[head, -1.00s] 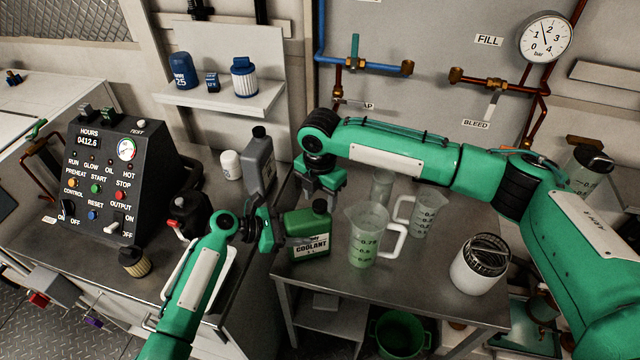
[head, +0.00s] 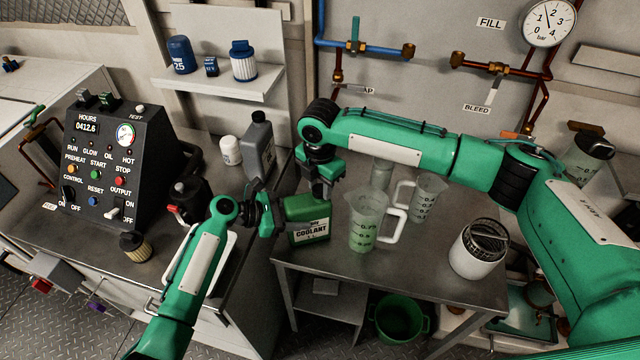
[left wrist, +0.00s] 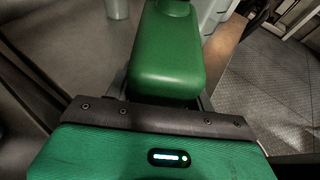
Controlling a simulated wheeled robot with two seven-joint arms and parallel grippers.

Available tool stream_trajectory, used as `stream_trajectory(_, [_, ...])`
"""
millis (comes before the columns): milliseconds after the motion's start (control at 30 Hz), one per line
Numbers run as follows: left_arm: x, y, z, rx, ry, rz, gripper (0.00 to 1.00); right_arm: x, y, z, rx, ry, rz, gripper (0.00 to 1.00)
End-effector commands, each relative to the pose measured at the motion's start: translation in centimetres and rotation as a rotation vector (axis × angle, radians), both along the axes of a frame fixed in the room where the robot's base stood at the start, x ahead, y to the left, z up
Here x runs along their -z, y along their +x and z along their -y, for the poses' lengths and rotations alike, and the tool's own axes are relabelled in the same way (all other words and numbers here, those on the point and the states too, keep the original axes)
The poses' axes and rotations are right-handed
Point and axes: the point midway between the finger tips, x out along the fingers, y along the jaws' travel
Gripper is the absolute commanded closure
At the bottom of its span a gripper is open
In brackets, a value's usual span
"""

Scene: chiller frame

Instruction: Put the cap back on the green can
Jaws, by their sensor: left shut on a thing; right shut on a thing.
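The green coolant can (head: 308,232) stands upright at the left edge of the metal bench, its label facing me. My left gripper (head: 280,217) is shut on the can's left side. In the left wrist view the green can (left wrist: 168,60) lies between the fingers of my left gripper (left wrist: 162,98). My right gripper (head: 320,187) points down right over the can's top corner, at its neck. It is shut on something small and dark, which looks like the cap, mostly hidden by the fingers. I cannot tell whether the cap sits on the neck.
A measuring jug (head: 368,222) stands close to the right of the can, with another jug (head: 428,200) behind it. A white container (head: 478,250) stands at the bench's right. A grey bottle (head: 259,150) and a white bottle (head: 230,150) stand behind the left gripper.

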Motion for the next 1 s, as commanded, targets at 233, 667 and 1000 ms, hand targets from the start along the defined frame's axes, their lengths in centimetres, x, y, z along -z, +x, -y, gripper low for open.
stream_trajectory(233, [0.00,-0.03,0.04,0.001,0.000,0.000,1.00,0.09,-0.08,-0.11,0.403,0.002,-0.002,0.95])
stream_trajectory(667, [-0.01,-0.05,0.06,0.002,0.000,0.000,1.00,-0.03,0.04,-0.08,0.893,0.003,0.001,0.94])
stream_trajectory(1000, [0.00,-0.04,0.05,0.001,0.000,0.001,1.00,0.00,0.02,-0.05,0.890,0.001,0.001,0.45])
